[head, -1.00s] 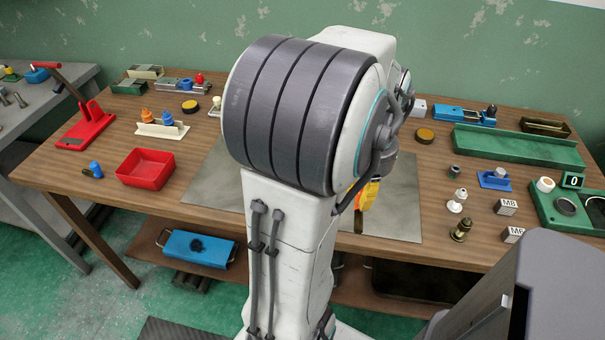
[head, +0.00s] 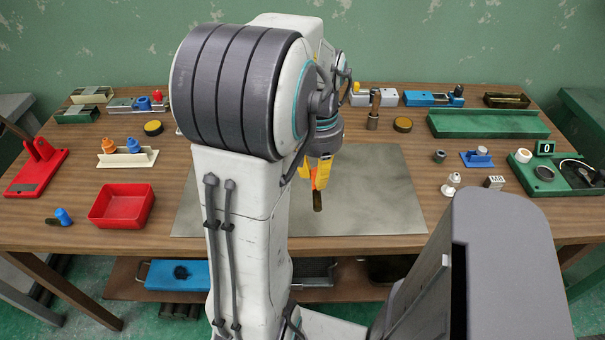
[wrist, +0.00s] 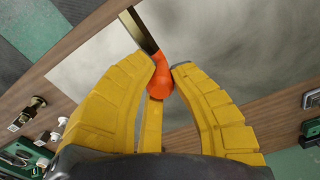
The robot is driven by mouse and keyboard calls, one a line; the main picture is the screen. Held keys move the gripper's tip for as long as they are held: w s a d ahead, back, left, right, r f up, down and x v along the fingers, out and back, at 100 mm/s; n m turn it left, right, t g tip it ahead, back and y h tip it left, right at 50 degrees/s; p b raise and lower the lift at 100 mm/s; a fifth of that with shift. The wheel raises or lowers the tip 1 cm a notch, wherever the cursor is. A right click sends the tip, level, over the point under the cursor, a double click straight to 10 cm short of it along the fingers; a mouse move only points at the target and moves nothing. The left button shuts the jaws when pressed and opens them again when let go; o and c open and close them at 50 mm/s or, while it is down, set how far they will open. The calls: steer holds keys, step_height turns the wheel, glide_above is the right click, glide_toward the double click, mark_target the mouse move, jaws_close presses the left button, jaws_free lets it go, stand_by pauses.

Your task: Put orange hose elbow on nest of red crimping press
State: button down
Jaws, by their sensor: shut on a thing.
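My gripper (head: 318,172), with yellow fingers, is shut on the orange hose elbow (wrist: 158,74). The elbow is a bent orange piece with a dark, brass-edged straight end, which points to the upper left in the wrist view. In the head view only a little orange shows between the fingers, with the dark end hanging below, above the grey mat. The red crimping press (head: 37,168) stands at the far left of the table, well away from my gripper.
A red tray (head: 122,206), a blue-capped piece (head: 63,216) and a cream rack (head: 128,159) with orange and blue pieces lie between mat and press. The grey mat (head: 375,190) is clear. Green trays and small fittings fill the right side.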

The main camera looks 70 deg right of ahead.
steer(key=w+d+f, duration=0.1)
steer(key=d, duration=0.1)
steer(key=w+d+f, duration=0.1)
steer(key=d+f, duration=0.1)
steer(key=d, duration=0.1)
steer(key=w+d+f+p, duration=0.1)
steer(key=d+f, duration=0.1)
steer(key=d, duration=0.1)
steer(key=shift+w+d+f, duration=0.15)
steer(key=shift+w+f, duration=0.05)
steer(key=shift+f, duration=2.05)
steer(key=shift+f, duration=0.15)
steer(key=c, duration=1.2)
jaws_free()
step_height(320, 180, up, 12)
steer(key=shift+r+p, duration=0.2)
steer(key=shift+p, duration=0.25)
steer(key=shift+w, duration=0.1)
